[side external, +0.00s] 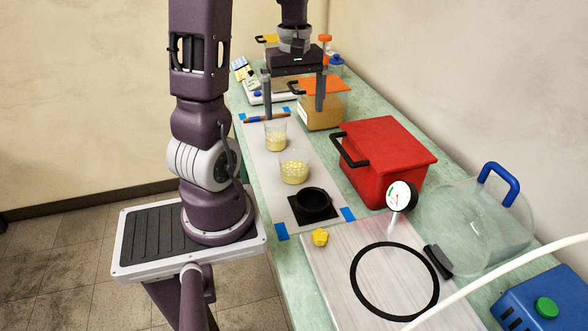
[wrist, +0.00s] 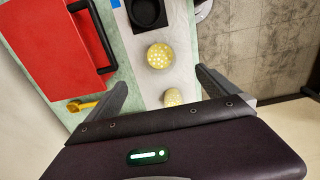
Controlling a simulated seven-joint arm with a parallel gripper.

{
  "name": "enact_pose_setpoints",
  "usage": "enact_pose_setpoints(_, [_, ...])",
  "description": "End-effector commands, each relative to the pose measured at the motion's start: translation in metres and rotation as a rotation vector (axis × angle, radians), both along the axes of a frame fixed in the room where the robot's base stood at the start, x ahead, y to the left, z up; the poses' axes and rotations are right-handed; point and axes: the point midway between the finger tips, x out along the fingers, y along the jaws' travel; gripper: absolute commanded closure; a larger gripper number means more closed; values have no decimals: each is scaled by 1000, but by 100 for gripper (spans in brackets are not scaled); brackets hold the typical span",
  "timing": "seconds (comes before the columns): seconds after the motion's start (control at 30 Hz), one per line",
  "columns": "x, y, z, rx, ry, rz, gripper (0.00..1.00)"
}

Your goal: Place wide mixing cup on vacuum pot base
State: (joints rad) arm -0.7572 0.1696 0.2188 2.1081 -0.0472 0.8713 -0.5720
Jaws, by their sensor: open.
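The wide mixing cup (side external: 294,168), clear with spotted yellow contents, stands upright on the pale mat; it also shows in the wrist view (wrist: 159,55). A narrower cup (side external: 275,135) with yellow contents stands just behind it, partly hidden in the wrist view (wrist: 173,97). A black square base with a round black dish (side external: 313,204) sits nearer the camera on the mat. A pale plate (side external: 335,270) carries a large black ring (side external: 394,281). I cannot tell which is the vacuum pot base. My gripper (side external: 292,112) is open and empty, above the cups' far side.
A red box (side external: 388,155) with a black handle stands right of the cups. An orange-lidded box (side external: 322,104) is behind it. A gauge (side external: 401,196), a clear dome with blue handle (side external: 497,185) and a white hose (side external: 500,262) are at right. A yellow knob (side external: 320,237) lies on the plate.

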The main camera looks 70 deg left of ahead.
Motion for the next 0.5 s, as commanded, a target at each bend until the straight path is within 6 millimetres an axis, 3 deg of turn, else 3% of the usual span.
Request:
enact_pose_setpoints(0.1, [-2,-2,-47,-10,8,2,2])
enact_pose_setpoints(0.2, [-2,-2,-78,-8,5,0,2])
enact_pose_setpoints(0.5, [-1,1,-123,-3,1,-1,2])
